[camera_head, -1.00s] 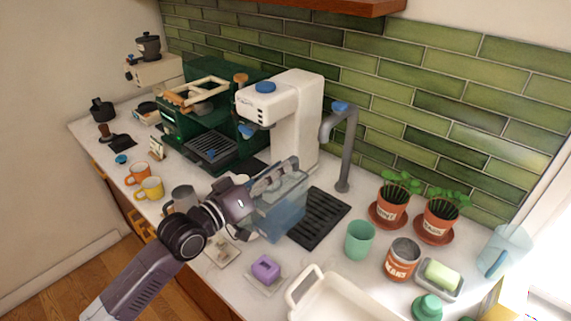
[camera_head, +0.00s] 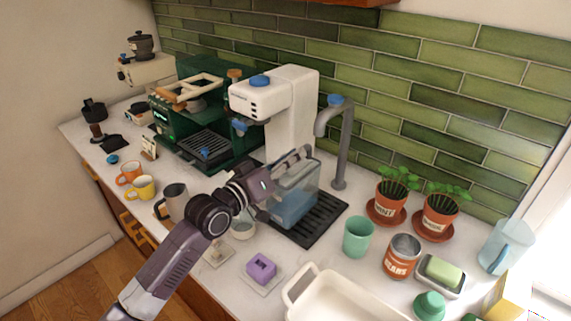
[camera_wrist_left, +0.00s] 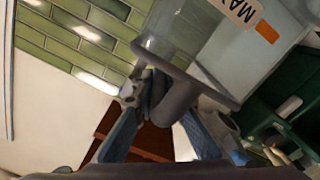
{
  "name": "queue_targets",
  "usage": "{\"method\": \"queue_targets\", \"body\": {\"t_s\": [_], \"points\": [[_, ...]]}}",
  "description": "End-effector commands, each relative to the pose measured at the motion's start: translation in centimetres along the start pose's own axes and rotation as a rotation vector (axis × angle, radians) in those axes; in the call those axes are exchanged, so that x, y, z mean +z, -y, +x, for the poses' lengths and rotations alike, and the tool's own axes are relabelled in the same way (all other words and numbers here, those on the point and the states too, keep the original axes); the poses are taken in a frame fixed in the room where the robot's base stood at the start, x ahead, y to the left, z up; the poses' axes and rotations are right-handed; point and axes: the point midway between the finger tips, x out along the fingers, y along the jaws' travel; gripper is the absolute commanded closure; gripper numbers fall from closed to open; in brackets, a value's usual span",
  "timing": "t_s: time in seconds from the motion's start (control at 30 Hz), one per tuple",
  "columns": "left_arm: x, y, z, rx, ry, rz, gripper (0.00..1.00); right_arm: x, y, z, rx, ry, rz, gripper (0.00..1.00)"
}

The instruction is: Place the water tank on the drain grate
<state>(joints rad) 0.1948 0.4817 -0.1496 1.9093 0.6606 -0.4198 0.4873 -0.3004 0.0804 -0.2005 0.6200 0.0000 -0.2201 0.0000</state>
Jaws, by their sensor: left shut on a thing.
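The water tank (camera_head: 297,203) is a clear blue-tinted box with a grey handle on top. It stands upright at the left part of the black drain grate (camera_head: 325,218) under the tap; I cannot tell whether its base touches the grate. My left gripper (camera_head: 272,188) is shut on the tank's handle at its left side. In the left wrist view the gripper (camera_wrist_left: 165,100) holds the grey handle, and the clear tank wall (camera_wrist_left: 225,45) with a "MAX" label shows above it. My right gripper is not in view.
A grey tap (camera_head: 343,150) rises behind the grate, beside the white coffee machine (camera_head: 290,105). A green cup (camera_head: 357,237) stands right of the grate.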

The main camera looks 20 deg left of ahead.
Motion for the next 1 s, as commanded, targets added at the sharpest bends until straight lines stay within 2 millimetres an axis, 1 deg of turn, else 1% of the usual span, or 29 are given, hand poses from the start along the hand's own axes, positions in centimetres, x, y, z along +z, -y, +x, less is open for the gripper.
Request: {"method": "queue_targets", "body": {"t_s": [0.03,0.37,0.4,0.6,0.8,1.0], "points": [[-0.4,-0.2,0.5,0.006,-0.011,0.002,1.00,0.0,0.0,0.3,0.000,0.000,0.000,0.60],[-0.4,-0.2,2.8,0.007,-0.010,0.001,1.00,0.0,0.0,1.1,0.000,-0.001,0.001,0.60],[0.2,0.2,2.7,0.005,-0.008,0.001,1.00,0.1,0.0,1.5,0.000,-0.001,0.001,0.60],[1.2,0.9,2.6,0.005,-0.009,0.002,1.00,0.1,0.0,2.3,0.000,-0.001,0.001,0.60],[1.8,1.3,2.6,0.005,-0.009,0.002,1.00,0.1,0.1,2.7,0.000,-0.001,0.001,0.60],[1.9,1.3,2.6,0.005,-0.009,0.002,1.00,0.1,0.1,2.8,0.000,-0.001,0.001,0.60]]}}
